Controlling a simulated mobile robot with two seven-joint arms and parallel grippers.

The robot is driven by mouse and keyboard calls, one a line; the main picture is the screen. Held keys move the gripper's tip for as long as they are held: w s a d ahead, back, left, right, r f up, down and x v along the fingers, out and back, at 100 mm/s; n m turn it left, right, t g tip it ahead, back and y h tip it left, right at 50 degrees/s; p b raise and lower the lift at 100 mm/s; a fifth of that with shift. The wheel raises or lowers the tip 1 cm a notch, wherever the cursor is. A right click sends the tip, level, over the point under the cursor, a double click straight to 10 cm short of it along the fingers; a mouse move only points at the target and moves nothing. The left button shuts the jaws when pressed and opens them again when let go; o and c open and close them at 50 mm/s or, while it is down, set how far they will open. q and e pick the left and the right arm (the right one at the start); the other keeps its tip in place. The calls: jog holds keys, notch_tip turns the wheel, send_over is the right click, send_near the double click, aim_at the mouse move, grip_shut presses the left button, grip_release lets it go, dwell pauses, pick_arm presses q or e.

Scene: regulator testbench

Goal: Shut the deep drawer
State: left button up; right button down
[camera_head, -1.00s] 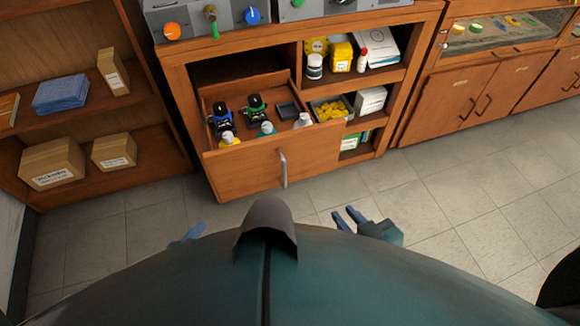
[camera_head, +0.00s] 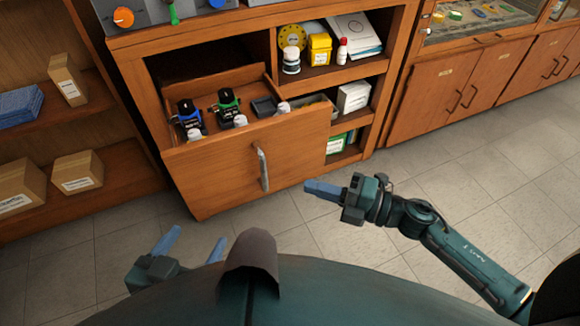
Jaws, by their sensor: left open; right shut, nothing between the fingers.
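The deep drawer (camera_head: 215,172) is pulled out of the wooden cabinet, with its front panel toward me. A vertical metal handle (camera_head: 262,169) is on its front. Inside are a blue-topped black device (camera_head: 188,113), a green-topped black device (camera_head: 228,104), a dark tray (camera_head: 265,106) and small white-capped bottles. My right gripper (camera_head: 308,188) is shut and empty, to the right of the handle and apart from the drawer front. My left gripper (camera_head: 195,243) is open and empty, low in front of the drawer, its fingers spread.
Open shelves right of the drawer hold a yellow box (camera_head: 319,48), a white jar (camera_head: 291,60) and a white box (camera_head: 353,97). A left shelf holds cardboard boxes (camera_head: 77,172). Tiled floor (camera_head: 440,190) is free at the right.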

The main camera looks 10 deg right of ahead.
aim_at(271, 162)
jog(key=w+a, duration=0.2)
jog(key=w, duration=0.1)
jog(key=w+a, duration=0.2)
jog(key=a, duration=0.1)
jog(key=shift+w+b, duration=0.3)
jog(key=shift+w, duration=0.1)
